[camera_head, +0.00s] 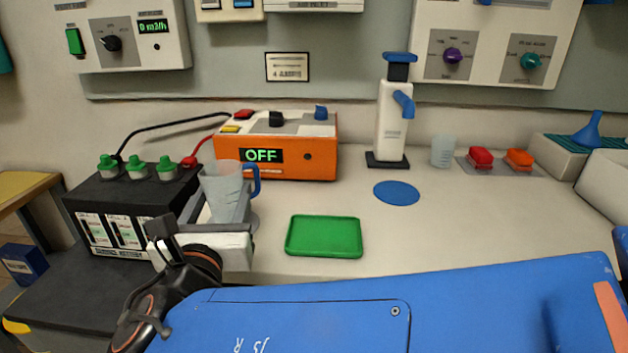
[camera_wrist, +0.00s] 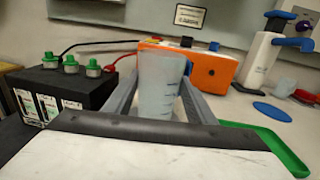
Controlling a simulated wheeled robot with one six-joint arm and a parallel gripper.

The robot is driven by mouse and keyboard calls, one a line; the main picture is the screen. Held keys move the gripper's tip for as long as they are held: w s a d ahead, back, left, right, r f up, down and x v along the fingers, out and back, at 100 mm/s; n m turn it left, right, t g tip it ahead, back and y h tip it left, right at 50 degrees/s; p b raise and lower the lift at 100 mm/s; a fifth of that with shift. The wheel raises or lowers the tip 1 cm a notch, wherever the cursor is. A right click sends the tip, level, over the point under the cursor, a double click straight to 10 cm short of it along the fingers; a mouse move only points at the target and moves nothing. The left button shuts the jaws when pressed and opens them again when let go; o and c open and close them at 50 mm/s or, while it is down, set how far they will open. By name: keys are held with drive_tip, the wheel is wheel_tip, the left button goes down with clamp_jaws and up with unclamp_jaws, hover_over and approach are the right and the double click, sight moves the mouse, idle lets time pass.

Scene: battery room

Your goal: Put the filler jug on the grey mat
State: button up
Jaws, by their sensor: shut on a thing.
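The filler jug (camera_head: 224,186) is a pale translucent jug with a blue handle on its right side. It stands upright between the two grey fingers of my gripper (camera_head: 221,204), which is shut on it. In the wrist view the jug (camera_wrist: 161,82) shows blue marks on its wall, with a finger on each side. A small grey rounded edge, perhaps the grey mat (camera_head: 254,222), shows just right of the gripper; the rest is hidden by the jug and fingers. I cannot tell whether the jug's base touches anything.
The black battery (camera_head: 125,205) with green caps is close on the left. The orange charger (camera_head: 308,160) stands behind the jug. A green tray (camera_head: 324,236) lies to the right, with a blue round mat (camera_head: 396,192) and a white dispenser (camera_head: 391,125) beyond.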

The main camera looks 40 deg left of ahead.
drive_tip(key=shift+f, duration=0.55)
drive_tip(key=shift+f, duration=0.1)
drive_tip(key=o, duration=1.2)
drive_tip(key=shift+s+d, duration=0.2)
drive_tip(key=v, duration=1.1)
drive_tip(key=shift+s, duration=0.2)
drive_tip(key=shift+d, duration=0.15)
